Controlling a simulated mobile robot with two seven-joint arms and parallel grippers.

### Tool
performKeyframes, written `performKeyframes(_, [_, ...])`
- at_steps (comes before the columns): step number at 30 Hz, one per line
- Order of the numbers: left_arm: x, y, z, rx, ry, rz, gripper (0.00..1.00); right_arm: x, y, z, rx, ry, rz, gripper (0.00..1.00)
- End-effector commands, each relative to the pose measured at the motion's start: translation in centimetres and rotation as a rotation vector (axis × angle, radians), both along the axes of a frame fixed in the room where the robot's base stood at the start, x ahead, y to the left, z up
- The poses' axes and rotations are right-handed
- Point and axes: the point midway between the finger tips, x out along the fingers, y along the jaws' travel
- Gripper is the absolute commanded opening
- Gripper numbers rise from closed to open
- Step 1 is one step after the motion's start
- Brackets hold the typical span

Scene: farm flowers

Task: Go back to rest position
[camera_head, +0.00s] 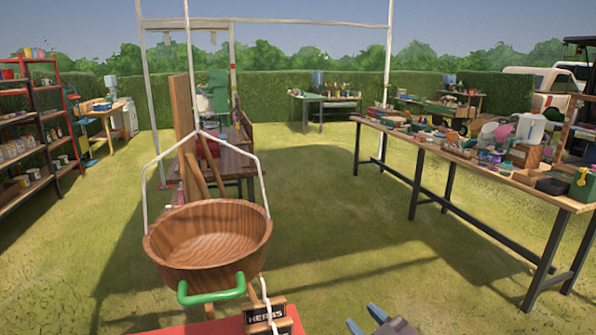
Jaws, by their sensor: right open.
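My left gripper is not in view. A round wooden basket (210,262) hangs by white cords from a white frame, left of my right gripper. It looks empty inside. A green handle (211,290) is on its near side. My right gripper is apart from the basket.
A red surface (190,328) and a dark "HERBS" sign (265,313) are at the bottom, below the basket. A long table (470,160) with many items stands at right. Red shelves (48,145) stand at left. Grass between the basket and the long table is clear.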

Motion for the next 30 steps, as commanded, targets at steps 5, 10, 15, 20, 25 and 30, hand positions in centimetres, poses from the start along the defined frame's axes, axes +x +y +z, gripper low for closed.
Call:
performKeyframes(5, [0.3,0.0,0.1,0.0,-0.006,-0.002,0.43,-3.0,-5.3,-7.5,0.063,0.165,-0.165,0.4])
performKeyframes(10, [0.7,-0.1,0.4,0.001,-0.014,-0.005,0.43,-7.8,-10.0,-14.2,0.091,0.317,-0.313,0.4])
performKeyframes(15, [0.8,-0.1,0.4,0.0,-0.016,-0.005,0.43,-14.3,-13.6,-19.9,0.11,0.466,-0.445,0.4])
performKeyframes(20, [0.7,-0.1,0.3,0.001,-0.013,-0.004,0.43,-19.5,-14.9,-22.9,0.119,0.567,-0.513,0.4])
performKeyframes(25, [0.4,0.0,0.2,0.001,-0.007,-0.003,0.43,-22.2,-15.1,-24.3,0.116,0.616,-0.534,0.4])
performKeyframes(30, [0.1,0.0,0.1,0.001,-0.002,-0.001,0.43,-22.5,-15.2,-24.4,0.115,0.622,-0.536,0.4])
